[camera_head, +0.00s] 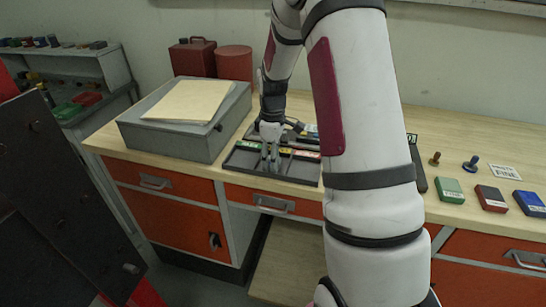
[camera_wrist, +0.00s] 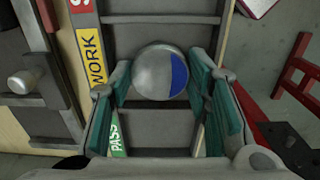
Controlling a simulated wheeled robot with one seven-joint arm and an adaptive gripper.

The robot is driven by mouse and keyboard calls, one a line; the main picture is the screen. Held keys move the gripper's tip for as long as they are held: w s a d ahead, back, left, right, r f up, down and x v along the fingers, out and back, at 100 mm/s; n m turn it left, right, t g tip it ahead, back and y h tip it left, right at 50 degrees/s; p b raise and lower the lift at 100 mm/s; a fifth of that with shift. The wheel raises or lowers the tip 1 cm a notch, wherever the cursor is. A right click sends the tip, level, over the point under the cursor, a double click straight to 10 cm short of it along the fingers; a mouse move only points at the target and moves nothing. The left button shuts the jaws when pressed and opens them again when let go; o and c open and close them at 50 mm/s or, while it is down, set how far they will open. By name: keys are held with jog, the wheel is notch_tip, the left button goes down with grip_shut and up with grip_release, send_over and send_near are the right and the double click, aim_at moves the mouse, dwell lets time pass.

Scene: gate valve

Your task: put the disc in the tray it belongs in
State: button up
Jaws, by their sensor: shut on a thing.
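In the wrist view, my gripper (camera_wrist: 162,85) is shut on a round silver disc (camera_wrist: 150,76) with a blue patch on its right side. The teal finger pads stand on either side of it. Below the disc is a dark grey divided tray (camera_wrist: 160,126) with coloured label strips along its left. A yellow label (camera_wrist: 94,58) reads WORK, a green label (camera_wrist: 118,138) reads PASS, and a red label is partly cut off. In the head view, my gripper (camera_head: 268,162) points down over the tray (camera_head: 240,162) on the bench; the disc cannot be made out there.
A grey box (camera_head: 170,136) with a tan folder on top stands left of the tray. Stamps (camera_head: 471,163) and green, red and blue ink pads (camera_head: 448,190) lie on the right. My arm hides part of the middle bench.

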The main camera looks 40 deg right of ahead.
jog(key=shift+f, duration=0.1)
jog(key=o, duration=1.2)
jog(key=shift+o, duration=0.2)
notch_tip(320, 180, up, 12)
jog(key=b, duration=0.1)
jog(key=s+a+r+m+t, duration=0.2)
jog(key=s+a+r+m, duration=0.1)
jog(key=s+a+r, duration=0.8)
jog(key=s+a+m+t, duration=0.3)
jog(key=s+a, duration=0.5)
jog(key=s, duration=0.4)
jog(key=shift+s+a+f+m, duration=0.25)
jog(key=shift+s+a+m, duration=0.15)
jog(key=shift+m, duration=0.4)
